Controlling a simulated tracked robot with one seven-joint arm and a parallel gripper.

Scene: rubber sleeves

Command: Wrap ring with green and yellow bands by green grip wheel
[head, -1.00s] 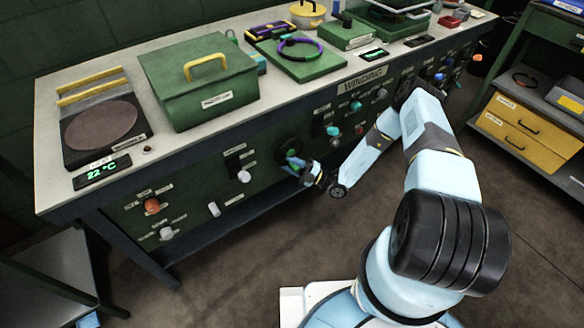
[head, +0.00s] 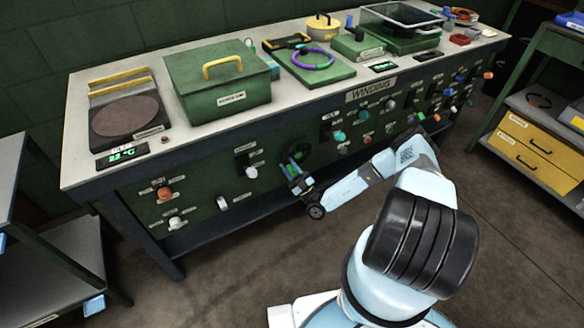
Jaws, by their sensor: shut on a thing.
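A ring (head: 296,59) lies on a green plate (head: 338,76) on the bench top. The green grip wheel (head: 299,150) sits on the bench's front panel, in front of a dark round plate. My gripper (head: 294,171) is at this wheel, reaching in from the lower right, and is shut on it. The fingertips are small and partly hidden against the wheel.
A green lidded box (head: 218,90) with a yellow handle, a round hot plate (head: 124,117) and a temperature display (head: 122,154) stand at left. Several knobs and levers surround the wheel on the panel. A shelf with yellow drawers (head: 530,142) stands at right.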

